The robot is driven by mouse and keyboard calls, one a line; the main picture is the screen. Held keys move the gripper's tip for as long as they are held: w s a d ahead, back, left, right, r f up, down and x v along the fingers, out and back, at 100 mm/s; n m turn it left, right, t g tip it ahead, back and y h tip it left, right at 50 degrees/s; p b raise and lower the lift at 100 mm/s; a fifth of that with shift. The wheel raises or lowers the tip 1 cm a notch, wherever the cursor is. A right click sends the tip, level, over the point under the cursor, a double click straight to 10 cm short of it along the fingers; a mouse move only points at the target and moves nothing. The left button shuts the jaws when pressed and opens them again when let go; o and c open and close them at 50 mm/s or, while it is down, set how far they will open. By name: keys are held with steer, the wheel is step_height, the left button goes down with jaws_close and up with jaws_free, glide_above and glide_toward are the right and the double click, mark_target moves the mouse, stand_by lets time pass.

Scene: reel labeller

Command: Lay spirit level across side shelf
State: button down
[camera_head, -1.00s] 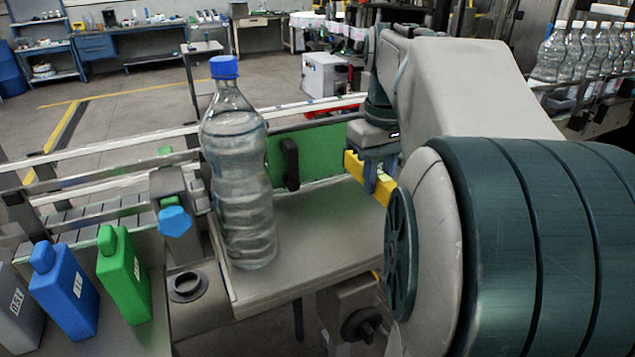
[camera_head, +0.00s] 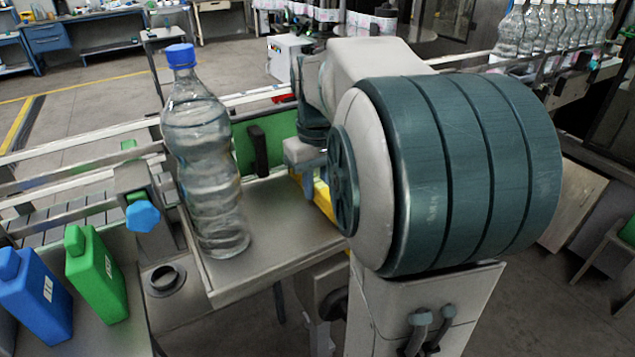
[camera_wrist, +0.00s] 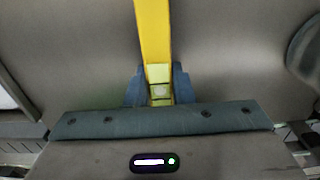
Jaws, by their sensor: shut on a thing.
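The yellow spirit level (camera_head: 323,198) is held in my gripper (camera_head: 312,178), over the right part of the grey metal side shelf (camera_head: 275,235). My arm hides much of the level in the head view. In the wrist view the level (camera_wrist: 153,35) runs upward from between the two blue fingers of my gripper (camera_wrist: 158,88), with a pale green vial section between them. The shelf's bare grey surface (camera_wrist: 80,55) lies beyond it. I cannot tell whether the level touches the shelf.
A large clear bottle with a blue cap (camera_head: 205,160) stands upright on the shelf's left part. A green panel with a black handle (camera_head: 258,150) borders the shelf's back. Blue (camera_head: 35,295) and green (camera_head: 97,275) containers stand at the lower left. Conveyor rails run behind.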

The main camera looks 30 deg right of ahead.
mark_target(317, 181)
steer(key=c, duration=1.3)
jaws_free()
steer(key=shift+f, duration=0.1)
steer(key=shift+o, duration=0.2)
step_height(317, 181, up, 12)
steer(key=shift+p, duration=0.3)
